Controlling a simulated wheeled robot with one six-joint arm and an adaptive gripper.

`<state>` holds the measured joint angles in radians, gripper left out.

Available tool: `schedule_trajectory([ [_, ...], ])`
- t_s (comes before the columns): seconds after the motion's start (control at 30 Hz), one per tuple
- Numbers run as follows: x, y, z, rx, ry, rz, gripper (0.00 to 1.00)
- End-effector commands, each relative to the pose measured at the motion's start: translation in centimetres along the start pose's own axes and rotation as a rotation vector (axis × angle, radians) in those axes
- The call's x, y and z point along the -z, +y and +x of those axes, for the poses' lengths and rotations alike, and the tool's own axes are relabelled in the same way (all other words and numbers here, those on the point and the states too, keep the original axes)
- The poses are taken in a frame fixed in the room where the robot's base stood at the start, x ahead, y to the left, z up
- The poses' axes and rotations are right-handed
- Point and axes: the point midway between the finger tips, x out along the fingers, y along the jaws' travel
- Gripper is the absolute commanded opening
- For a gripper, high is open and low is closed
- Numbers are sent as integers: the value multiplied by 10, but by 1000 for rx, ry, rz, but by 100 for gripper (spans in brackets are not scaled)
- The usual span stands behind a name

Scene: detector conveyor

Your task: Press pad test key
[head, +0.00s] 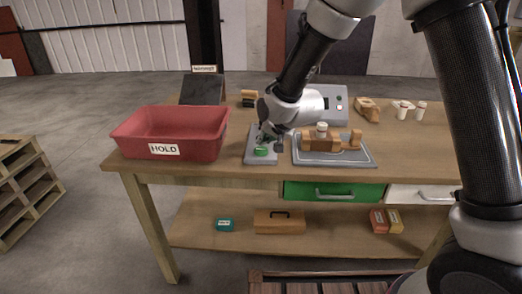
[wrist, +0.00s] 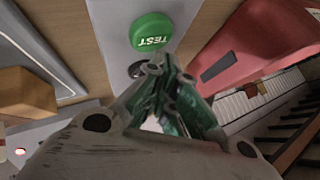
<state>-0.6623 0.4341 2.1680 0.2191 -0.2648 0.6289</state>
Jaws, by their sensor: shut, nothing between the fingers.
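A round green key marked TEST (wrist: 152,32) sits on a light grey pad (wrist: 110,22) in the wrist view. In the head view the pad (head: 262,158) lies on the table between the red bin and a grey tray, with the green key (head: 261,152) near its front end. A small dark round part (wrist: 137,69) is beside the key, partly hidden by my fingers. My gripper (wrist: 172,68) is shut and empty, its fingertips close to the key in the picture. It also shows over the pad in the head view (head: 266,139). I cannot tell whether it touches.
A red bin labelled HOLD (head: 200,130) stands left of the pad. A grey tray (head: 360,158) with wooden blocks and a white-topped piece lies close on the right. A grey machine (head: 335,105) stands behind. White-topped pieces (head: 402,113) are at the back right.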

Motion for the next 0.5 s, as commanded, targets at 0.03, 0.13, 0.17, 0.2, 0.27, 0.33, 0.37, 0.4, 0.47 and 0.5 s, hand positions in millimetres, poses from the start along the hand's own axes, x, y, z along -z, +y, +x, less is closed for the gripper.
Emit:
schedule_trajectory([
  [0.03,0,0,0,0,0,0,0],
  [0.13,0,0,0,0,0,0,0],
  [0.17,0,0,0,0,0,0,0],
  [0.2,1,-1,-1,0,1,0,0],
  [0.27,3,-3,-3,1,2,0,0],
  [0.33,6,-6,-8,1,3,1,0],
  [0.37,8,-7,-10,1,3,1,0],
  [0.4,10,-9,-12,1,3,1,0],
  [0.47,13,-13,-17,2,3,1,0],
  [0.5,15,-15,-20,2,3,2,0],
])
